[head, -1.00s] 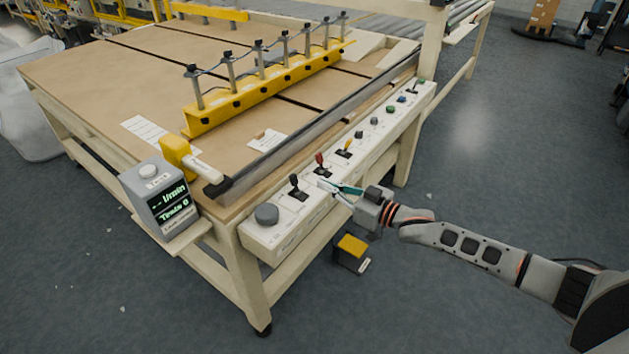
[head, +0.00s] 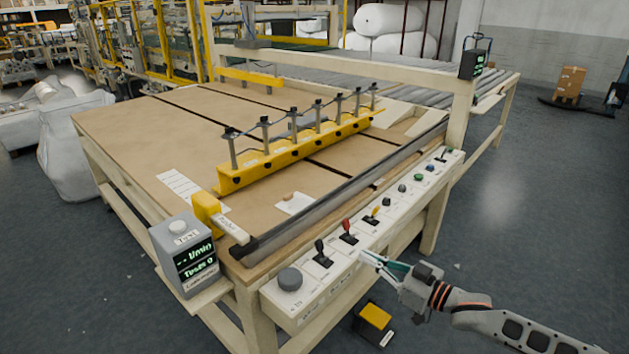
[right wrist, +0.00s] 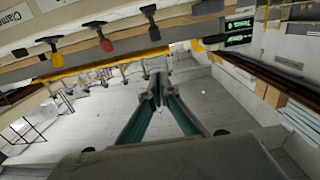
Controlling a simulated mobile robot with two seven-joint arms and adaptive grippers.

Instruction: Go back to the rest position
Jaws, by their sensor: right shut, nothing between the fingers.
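My right gripper (head: 370,258) is shut and empty in the head view. Its arm comes in from the lower right, and the fingertips are just off the front edge of the control panel (head: 333,290), near the red-handled lever (head: 347,230) and the black lever (head: 321,252). In the right wrist view the two fingers (right wrist: 158,88) meet at their tips, with nothing between them. Levers with black, red and yellow handles (right wrist: 151,22) show along the top of that view. My left gripper is in neither view.
The large wooden table (head: 150,140) carries a yellow bar (head: 290,150) with several upright posts. A grey display box (head: 185,255) stands at its near left corner. A yellow-topped pedal (head: 375,315) is on the floor below the panel. The floor (head: 540,200) to the right is clear.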

